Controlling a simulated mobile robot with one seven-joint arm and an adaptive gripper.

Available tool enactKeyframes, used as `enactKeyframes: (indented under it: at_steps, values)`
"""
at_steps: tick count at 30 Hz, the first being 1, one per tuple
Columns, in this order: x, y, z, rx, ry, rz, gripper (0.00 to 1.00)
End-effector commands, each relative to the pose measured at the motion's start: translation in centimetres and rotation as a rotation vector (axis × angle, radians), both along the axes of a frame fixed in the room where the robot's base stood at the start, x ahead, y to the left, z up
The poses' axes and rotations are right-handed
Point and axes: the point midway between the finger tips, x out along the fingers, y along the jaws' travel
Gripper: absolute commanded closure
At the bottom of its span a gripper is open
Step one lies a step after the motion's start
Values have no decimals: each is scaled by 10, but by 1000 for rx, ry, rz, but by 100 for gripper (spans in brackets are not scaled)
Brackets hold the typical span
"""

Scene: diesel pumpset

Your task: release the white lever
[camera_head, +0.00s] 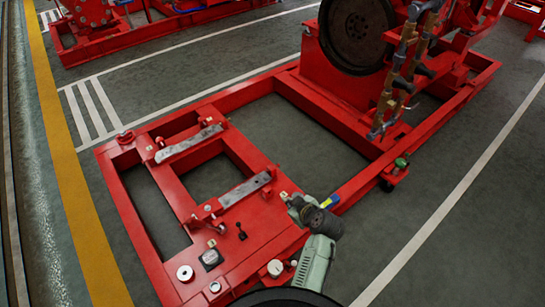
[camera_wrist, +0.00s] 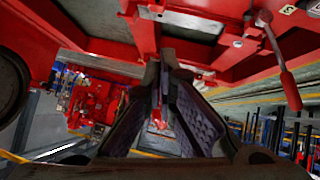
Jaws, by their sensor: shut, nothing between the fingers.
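My gripper (camera_head: 292,200) is low over the right side of the red frame (camera_head: 120,160) in the head view. In the wrist view my gripper (camera_wrist: 168,58) is shut, its two dark fingers meeting at the tips with nothing between them. I cannot pick out a clearly white lever in either view. A red lever (camera_wrist: 281,60) with a rounded end hangs to the right of my fingertips in the wrist view, apart from them. A small black lever (camera_head: 241,231) stands on the frame in the head view. My gripper hides part of the frame.
Two grey metal bars (camera_head: 188,143) (camera_head: 246,189) lie across the frame. White round caps (camera_head: 185,272) (camera_head: 275,267) sit at its near end. A large dark flywheel (camera_head: 352,32) and brown pipes (camera_head: 392,85) stand at the back. Grey floor (camera_head: 465,240) is clear at right.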

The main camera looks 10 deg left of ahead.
Motion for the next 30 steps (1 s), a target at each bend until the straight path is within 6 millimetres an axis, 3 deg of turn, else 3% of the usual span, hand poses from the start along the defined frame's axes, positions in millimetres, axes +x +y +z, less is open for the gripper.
enactKeyframes:
  at_steps: [15,24,30]
  values:
    - [57,38,79,15,-176,-59,100]
    - [75,60,120,46,-261,-82,100]
    - [79,67,134,59,-289,-88,100]
